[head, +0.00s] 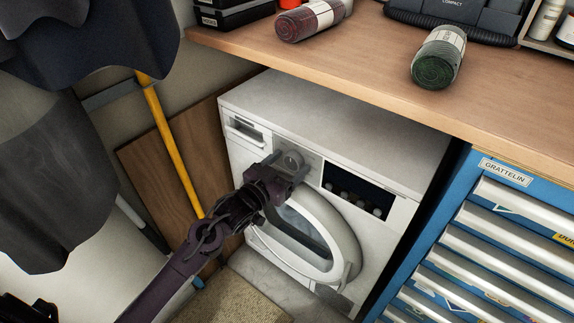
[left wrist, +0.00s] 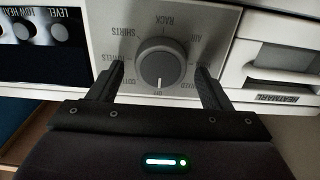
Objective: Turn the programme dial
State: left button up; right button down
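The programme dial (left wrist: 160,62) is a grey round knob on the silver control panel of a white front-loading machine (head: 385,150). Printed words ring it, and a white pointer mark shows on its face. In the head view the dial (head: 292,160) shows just beyond my left gripper (head: 287,172). In the left wrist view the two dark fingers of my left gripper (left wrist: 162,82) stand apart, one on each side of the dial's near edge. Gaps show between fingers and dial.
A wooden worktop (head: 390,80) with jars overhangs the machine. A blue tool chest (head: 480,240) stands to the right. A yellow pole (head: 172,145) and dark hanging cloth (head: 95,45) are on the left. The machine's round door (head: 335,240) is below the panel.

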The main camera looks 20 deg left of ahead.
pick_arm(q)
jog(key=c, duration=0.9)
jog(key=shift+m, duration=0.3)
jog(key=shift+m+p, duration=0.45)
jog(key=shift+m, duration=0.45)
jog(key=shift+d+m, duration=0.1)
jog(key=shift+m, duration=0.4)
jog(key=shift+m+p, duration=0.3)
jog(key=shift+m, duration=1.2)
jog(key=shift+f+m, duration=0.1)
jog(key=shift+m, duration=0.7)
jog(key=shift+d+m, duration=0.1)
jog(key=shift+m, duration=0.4)
pick_arm(e)
jog(key=shift+s+d+f, duration=0.15)
jog(key=shift+s+f, duration=0.4)
jog(key=shift+s, duration=0.4)
jog(key=shift+s+d+f, duration=0.15)
jog(key=shift+s+f, duration=0.4)
jog(key=shift+s, duration=0.35)
